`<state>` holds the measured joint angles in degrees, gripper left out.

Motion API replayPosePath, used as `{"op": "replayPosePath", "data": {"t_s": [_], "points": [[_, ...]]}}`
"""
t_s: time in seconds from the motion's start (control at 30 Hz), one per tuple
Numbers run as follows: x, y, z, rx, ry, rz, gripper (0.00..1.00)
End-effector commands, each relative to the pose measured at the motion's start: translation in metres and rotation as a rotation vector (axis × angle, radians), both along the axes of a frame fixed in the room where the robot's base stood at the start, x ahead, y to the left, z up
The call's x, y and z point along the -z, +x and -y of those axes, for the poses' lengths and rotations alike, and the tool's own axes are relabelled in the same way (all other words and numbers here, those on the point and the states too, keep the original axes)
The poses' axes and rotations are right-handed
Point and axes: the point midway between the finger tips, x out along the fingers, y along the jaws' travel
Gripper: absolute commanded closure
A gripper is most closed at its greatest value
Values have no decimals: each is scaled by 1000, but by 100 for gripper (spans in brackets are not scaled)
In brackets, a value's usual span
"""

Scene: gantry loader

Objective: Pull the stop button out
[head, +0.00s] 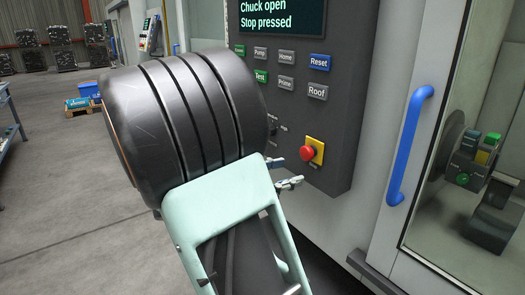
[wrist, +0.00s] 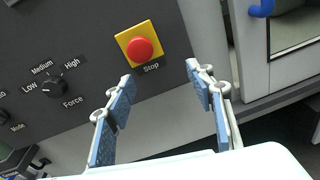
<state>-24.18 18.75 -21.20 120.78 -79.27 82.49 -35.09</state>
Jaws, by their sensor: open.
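The red stop button (head: 307,153) sits on a yellow square plate (head: 318,144) at the lower right of the dark control panel. In the wrist view the stop button (wrist: 140,48) is round and red, above the label "Stop". The panel screen (head: 275,17) reads "Chuck open" and "Stop pressed". My gripper (head: 282,171) is just left of and below the button in the head view. In the wrist view my gripper (wrist: 159,72) is open, its blue-padded fingers apart, with the button beyond and between the tips. Nothing is between the fingers, and they appear not to touch the button.
A force knob (wrist: 53,88) is left of the button. A blue door handle (head: 408,145) stands out to the right, beside a windowed door. My arm hides part of the panel's left side.

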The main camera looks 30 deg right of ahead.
Motion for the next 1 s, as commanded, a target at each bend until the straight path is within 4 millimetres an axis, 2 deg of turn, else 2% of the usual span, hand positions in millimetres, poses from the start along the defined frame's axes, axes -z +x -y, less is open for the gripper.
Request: {"op": "replayPosePath", "data": {"t_s": [0.03,0.1,0.27,0.8,1.0], "points": [[-9,6,-1,-25,-45,-51,51],[-15,12,-3,-51,-86,-97,51],[-18,16,0,-66,-116,-127,51],[-19,20,69,-63,-112,-124,51],[-19,22,83,-66,-112,-123,51]]}}
